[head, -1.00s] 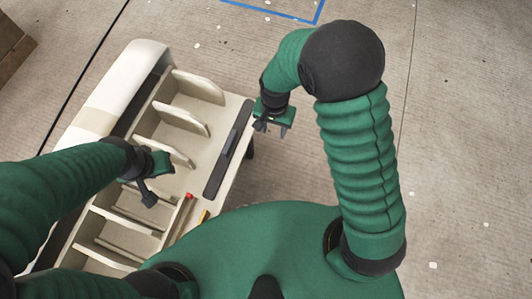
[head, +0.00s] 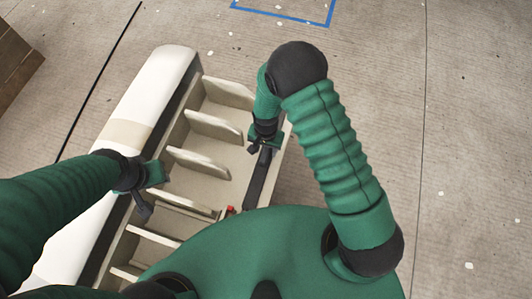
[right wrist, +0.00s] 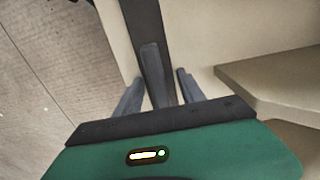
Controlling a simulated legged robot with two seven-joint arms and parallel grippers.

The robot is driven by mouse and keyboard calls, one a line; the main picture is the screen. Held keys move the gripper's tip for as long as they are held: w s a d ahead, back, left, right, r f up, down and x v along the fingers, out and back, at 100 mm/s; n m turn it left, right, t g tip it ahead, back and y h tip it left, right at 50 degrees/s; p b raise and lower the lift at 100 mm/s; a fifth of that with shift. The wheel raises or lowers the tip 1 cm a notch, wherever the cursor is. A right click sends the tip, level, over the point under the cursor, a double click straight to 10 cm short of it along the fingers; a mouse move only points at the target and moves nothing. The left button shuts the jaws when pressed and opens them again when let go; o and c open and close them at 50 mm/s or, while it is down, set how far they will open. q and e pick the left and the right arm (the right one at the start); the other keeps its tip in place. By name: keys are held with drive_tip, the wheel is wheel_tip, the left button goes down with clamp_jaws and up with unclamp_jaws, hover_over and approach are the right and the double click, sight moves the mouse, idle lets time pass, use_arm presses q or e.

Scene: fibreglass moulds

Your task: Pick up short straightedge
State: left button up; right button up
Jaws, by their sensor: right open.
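The short straightedge (head: 259,177) is a dark, narrow bar lying along the right rim of the pale mould (head: 231,161) in the head view. My right gripper (head: 263,149) is over the far end of the bar and partly hides it. In the right wrist view the dark bar (right wrist: 143,18) runs away from me, and its raised grey part (right wrist: 153,68) shows between the two spread fingers of my right gripper (right wrist: 158,90). The fingers are open; I cannot tell whether they touch it. My left gripper (head: 149,192) is over the mould's left side, its jaw opening unclear.
The mould has several upright pale ribs (head: 210,127) close to my right gripper. A small red-ended item (head: 230,210) is near my body. A white rounded edge (head: 165,75) runs along the left. Open floor (head: 470,150) is to the right.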

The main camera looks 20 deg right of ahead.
drive_tip(key=shift+c, duration=0.4)
drive_tip(key=shift+d, duration=0.1)
clamp_jaws()
